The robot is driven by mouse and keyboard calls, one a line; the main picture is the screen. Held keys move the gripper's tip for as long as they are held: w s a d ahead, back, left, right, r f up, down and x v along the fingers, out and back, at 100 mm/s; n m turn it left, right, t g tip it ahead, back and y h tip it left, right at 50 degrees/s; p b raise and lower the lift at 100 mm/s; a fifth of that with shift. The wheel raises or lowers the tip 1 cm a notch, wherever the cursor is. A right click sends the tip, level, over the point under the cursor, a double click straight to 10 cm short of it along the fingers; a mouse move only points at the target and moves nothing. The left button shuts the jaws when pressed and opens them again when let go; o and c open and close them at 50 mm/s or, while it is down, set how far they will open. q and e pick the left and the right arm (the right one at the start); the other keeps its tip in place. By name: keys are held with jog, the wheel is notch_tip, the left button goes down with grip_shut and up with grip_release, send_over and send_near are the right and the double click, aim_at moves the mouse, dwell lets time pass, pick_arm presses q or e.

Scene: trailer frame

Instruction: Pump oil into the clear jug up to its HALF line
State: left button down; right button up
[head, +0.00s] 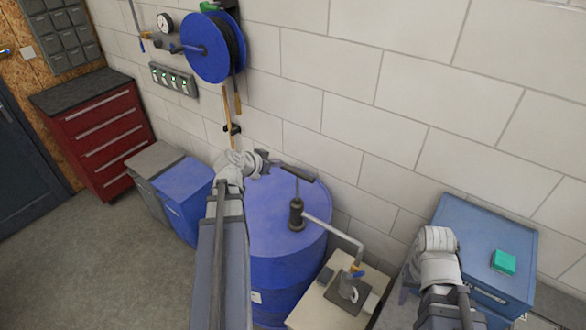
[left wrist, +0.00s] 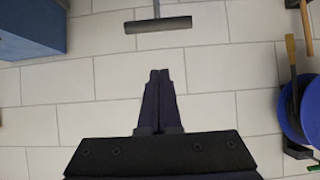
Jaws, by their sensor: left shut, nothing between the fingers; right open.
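The blue oil drum (head: 277,262) stands at the centre with a dark hand pump (head: 296,214) on its lid. The pump's T-handle (head: 298,172) is raised; it also shows in the left wrist view (left wrist: 158,25). A grey spout pipe (head: 335,232) runs right and down to the clear jug (head: 347,288) on a pale stand. The jug's oil level and HALF line are too small to read. My left gripper (head: 264,162) is shut and empty, just left of the T-handle; its fingertips show in the left wrist view (left wrist: 160,75), apart from the handle. My right wrist is right of the jug, fingers hidden.
The pale stand (head: 305,314) also holds a small dark object (head: 326,274). A blue cabinet (head: 485,220) with a green item (head: 503,262) stands at right. The left floor is clear.

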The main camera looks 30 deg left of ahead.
pick_arm(q)
jog(key=b, duration=0.6)
send_over(297, 189)
jog(key=s, duration=0.3)
notch_tip(297, 189, down, 6)
jog(key=shift+w+a+f+b, duration=0.1)
jog(key=shift+w+f+b, duration=0.15)
jog(key=shift+f+b, duration=0.65)
jog(key=shift+w+a+f+b, duration=0.1)
jog(key=shift+w+f+b, duration=0.1)
jog(key=shift+f+b, duration=0.65)
notch_tip(297, 189, down, 11)
jog(key=b, duration=1)
jog(key=shift+r+b, duration=0.1)
jog(key=shift+b, duration=0.3)
jog(key=shift+r, duration=0.15)
jog(key=shift+r, duration=0.1)
